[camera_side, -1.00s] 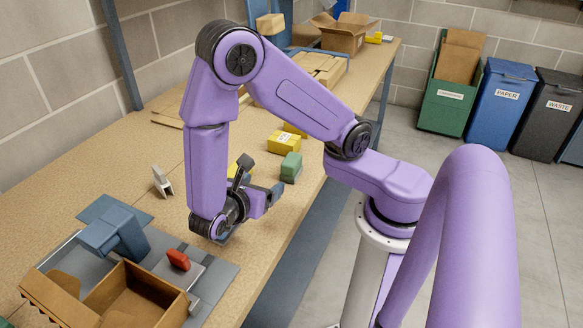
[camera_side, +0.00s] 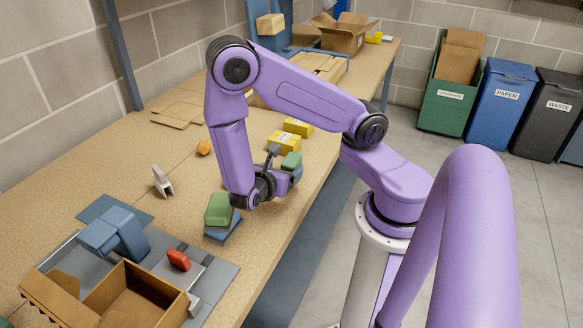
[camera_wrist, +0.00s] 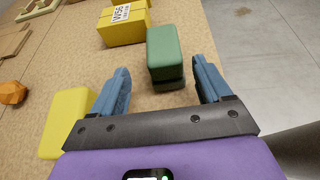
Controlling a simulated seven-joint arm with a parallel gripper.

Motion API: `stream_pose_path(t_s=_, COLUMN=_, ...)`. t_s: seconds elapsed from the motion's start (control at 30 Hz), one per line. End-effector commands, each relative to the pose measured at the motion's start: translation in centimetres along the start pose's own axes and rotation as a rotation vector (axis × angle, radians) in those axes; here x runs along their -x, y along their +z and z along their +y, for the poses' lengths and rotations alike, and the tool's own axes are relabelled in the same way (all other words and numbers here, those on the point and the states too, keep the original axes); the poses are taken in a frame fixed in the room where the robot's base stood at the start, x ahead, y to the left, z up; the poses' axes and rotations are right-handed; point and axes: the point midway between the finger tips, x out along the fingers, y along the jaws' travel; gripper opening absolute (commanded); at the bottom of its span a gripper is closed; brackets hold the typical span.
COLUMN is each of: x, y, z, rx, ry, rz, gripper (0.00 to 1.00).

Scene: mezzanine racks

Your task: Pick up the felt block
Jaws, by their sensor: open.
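A green block (camera_side: 291,160) with a darker lower layer stands on the bench near the right edge, just beyond my gripper (camera_side: 284,178). In the wrist view the green block (camera_wrist: 163,48) is ahead and between the lines of my two blue fingers (camera_wrist: 160,78). The fingers are apart with nothing held. A second green block (camera_side: 218,208) lies on a blue-grey stack, nearer the camera and left of my gripper. I cannot tell from the look alone which green block is felt. My wrist partly hides the bench around the gripper in the side view.
Yellow boxes (camera_side: 285,142) stand beyond the green block. A yellow block (camera_wrist: 68,122) lies left of my fingers. An orange lump (camera_side: 203,147), a pale clip-like thing (camera_side: 162,181) and an open cardboard box (camera_side: 135,295) are also on the bench. The bench edge is close on the right.

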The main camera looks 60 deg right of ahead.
Motion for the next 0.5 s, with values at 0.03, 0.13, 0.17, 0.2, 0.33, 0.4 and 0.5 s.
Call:
stream_pose_path(t_s=0.03, x=-0.4, y=0.1, z=-0.1, rx=0.000, ry=-0.002, rz=-0.001, gripper=0.78)
stream_pose_path(t_s=0.13, x=-1.6, y=0.2, z=-0.5, rx=0.001, ry=-0.005, rz=-0.002, gripper=0.78)
stream_pose_path(t_s=0.17, x=-1.9, y=0.2, z=-0.5, rx=0.001, ry=-0.004, rz=-0.003, gripper=0.78)
stream_pose_path(t_s=0.2, x=-2.4, y=0.3, z=-0.7, rx=0.000, ry=-0.005, rz=-0.003, gripper=0.78)
stream_pose_path(t_s=0.33, x=-3.9, y=0.3, z=-0.8, rx=0.000, ry=-0.004, rz=-0.001, gripper=0.78)
stream_pose_path(t_s=0.4, x=-4.4, y=0.2, z=-0.8, rx=0.000, ry=-0.004, rz=-0.001, gripper=0.78)
stream_pose_path(t_s=0.5, x=-4.8, y=0.2, z=-0.7, rx=-0.001, ry=-0.002, rz=0.000, gripper=0.78)
